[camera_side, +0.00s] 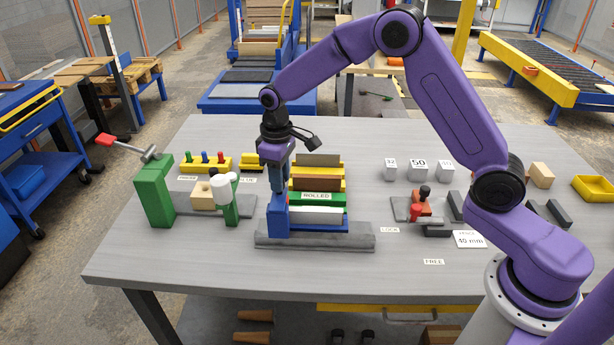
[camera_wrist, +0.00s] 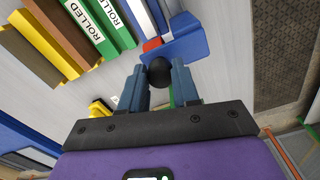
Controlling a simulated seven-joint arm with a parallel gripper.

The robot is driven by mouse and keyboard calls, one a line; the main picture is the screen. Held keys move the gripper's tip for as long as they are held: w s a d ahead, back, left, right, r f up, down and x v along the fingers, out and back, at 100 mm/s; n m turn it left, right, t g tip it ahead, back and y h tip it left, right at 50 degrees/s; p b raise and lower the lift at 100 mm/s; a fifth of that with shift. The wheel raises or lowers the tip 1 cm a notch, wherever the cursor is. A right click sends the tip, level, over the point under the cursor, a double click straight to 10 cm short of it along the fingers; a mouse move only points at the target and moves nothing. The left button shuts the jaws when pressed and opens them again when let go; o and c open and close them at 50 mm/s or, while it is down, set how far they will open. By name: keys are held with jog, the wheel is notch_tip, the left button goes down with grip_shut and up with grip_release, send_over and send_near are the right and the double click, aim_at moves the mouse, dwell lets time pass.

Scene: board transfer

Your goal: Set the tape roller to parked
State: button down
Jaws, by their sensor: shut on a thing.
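My gripper (camera_side: 278,188) points down over the left end of the grey rail (camera_side: 315,242). In the wrist view my gripper (camera_wrist: 160,80) has its two fingers on either side of a round black knob (camera_wrist: 160,70), shut on it. The knob sits by a blue upright piece (camera_side: 276,218), which I take to be the tape roller's carriage. This blue piece also shows in the wrist view (camera_wrist: 185,42), with a bit of red beside the knob. A white bar (camera_side: 315,215) lies just right of it. A green strip (camera_side: 335,199) behind reads ROLLED.
Yellow and brown boards (camera_side: 318,160) stand behind the green strip. To the left are a green block with a red-handled lever (camera_side: 153,190) and a white-headed green clamp (camera_side: 229,205). To the right is a red-and-black-knobbed fixture (camera_side: 421,208).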

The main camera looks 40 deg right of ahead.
jog(key=shift+w+a, duration=1.35)
jog(key=shift+a, duration=0.05)
jog(key=shift+a+r, duration=0.1)
jog(key=c, duration=0.8)
grip_release()
notch_tip(320, 180, up, 17)
jog(key=shift+r, duration=0.15)
jog(key=shift+s, duration=0.1)
